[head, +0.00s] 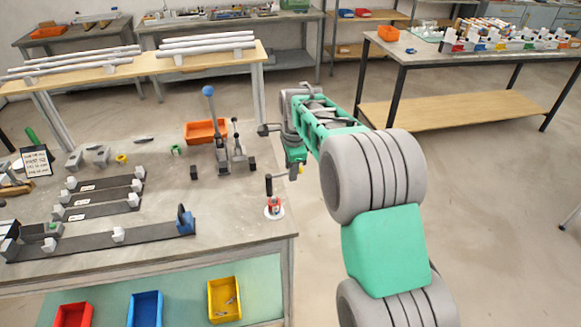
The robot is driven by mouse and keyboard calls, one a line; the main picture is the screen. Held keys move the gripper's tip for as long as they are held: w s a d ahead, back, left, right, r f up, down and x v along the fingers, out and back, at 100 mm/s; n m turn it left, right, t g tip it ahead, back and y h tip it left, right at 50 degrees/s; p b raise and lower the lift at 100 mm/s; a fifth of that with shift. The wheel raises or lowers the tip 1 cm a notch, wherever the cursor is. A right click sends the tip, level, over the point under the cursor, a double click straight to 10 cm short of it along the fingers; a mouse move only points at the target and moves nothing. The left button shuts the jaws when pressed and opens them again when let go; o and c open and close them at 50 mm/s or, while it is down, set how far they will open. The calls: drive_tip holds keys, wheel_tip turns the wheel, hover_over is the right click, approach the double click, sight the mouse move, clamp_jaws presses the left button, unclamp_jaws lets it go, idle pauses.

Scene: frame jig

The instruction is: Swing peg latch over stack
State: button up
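My arm reaches from the lower right to the right edge of the bench. My gripper (296,168) points down there, small and partly hidden by its own wrist, so its fingers do not show clearly. Just left of and below it, a small red and white piece (274,208) sits on a white round base near the bench corner. I cannot clearly pick out the peg latch or the stack. A bar jig (100,241) with white blocks and a blue end piece (185,220) lies at the left front.
A lever fixture (222,150) with a blue knob stands left of my gripper, with an orange bin (205,131) behind it. Red (73,315), blue (145,309) and yellow (224,300) bins sit below the front edge. The bench middle is mostly clear.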

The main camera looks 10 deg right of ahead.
drive_tip(key=shift+c, duration=0.4)
clamp_jaws()
drive_tip(key=shift+a, duration=0.1)
idle(0.8)
